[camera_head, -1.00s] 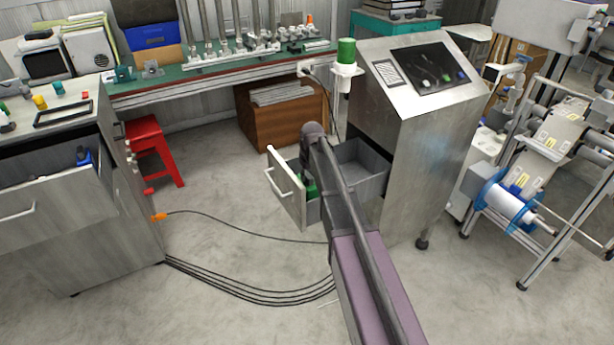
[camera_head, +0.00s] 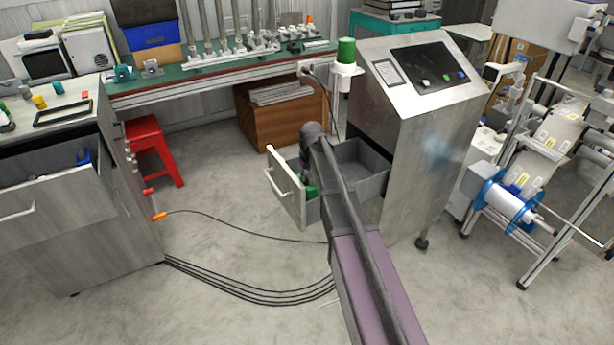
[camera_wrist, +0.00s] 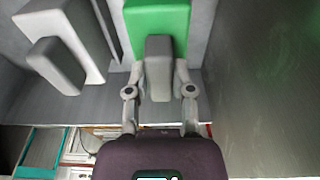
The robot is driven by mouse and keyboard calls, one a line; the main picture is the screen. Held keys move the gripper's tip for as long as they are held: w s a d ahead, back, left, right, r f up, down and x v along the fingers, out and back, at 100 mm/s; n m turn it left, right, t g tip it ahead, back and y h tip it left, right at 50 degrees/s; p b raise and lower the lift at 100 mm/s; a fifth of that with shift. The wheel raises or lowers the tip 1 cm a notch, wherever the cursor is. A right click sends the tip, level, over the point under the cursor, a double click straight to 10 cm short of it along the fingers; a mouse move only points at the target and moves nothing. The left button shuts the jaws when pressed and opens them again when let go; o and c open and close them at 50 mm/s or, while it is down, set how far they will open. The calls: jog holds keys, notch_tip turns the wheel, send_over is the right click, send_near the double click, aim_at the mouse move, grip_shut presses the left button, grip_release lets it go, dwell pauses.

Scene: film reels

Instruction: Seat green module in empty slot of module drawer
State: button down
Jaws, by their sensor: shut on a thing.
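The green module (camera_wrist: 158,22) is in the wrist view at top centre, a green block with a grey handle. My gripper (camera_wrist: 159,82) is shut on that grey handle. In the head view, the module (camera_head: 311,191) shows as a small green patch inside the open module drawer (camera_head: 285,193), partly hidden by my arm. A white module with a grey handle (camera_wrist: 55,65) stands to its left in the drawer, apart from it. The slot under the green module is hidden, so I cannot tell how deep it sits.
The drawer extends from the metal console (camera_head: 415,150). A grey drawer wall (camera_wrist: 265,80) is close on the right in the wrist view. A red stool (camera_head: 152,150) and a wooden box (camera_head: 282,120) stand behind. Cables (camera_head: 250,295) lie on the floor.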

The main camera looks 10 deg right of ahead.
jog(key=shift+f+b, duration=0.55)
jog(key=c, duration=0.8)
grip_release()
jog(key=shift+o, duration=0.2)
jog(key=shift+r, duration=0.1)
jog(key=shift+s+d+r+p, duration=0.1)
jog(key=shift+s+r+p, duration=0.15)
jog(key=shift+r+p, duration=1.6)
jog(key=shift+s+d+r+p, duration=0.1)
jog(key=shift+s+r+p, duration=0.2)
jog(key=shift+r+p, duration=1.5)
jog(key=shift+s+d+r+p, duration=0.1)
jog(key=shift+s+r+p, duration=0.15)
jog(key=shift+r+p, duration=1.55)
jog(key=shift+f, duration=0.1)
jog(key=s+r+m+g+p, duration=0.1)
jog(key=s+r+p, duration=0.3)
jog(key=s, duration=0.9)
jog(key=s+r+m+p, duration=0.2)
jog(key=s+r+p, duration=0.3)
jog(key=s, duration=0.9)
jog(key=shift+s+a+m+g+h, duration=0.2)
jog(key=shift+a+m+g+h, duration=0.1)
jog(key=shift+a+g, duration=0.1)
jog(key=shift+r, duration=0.1)
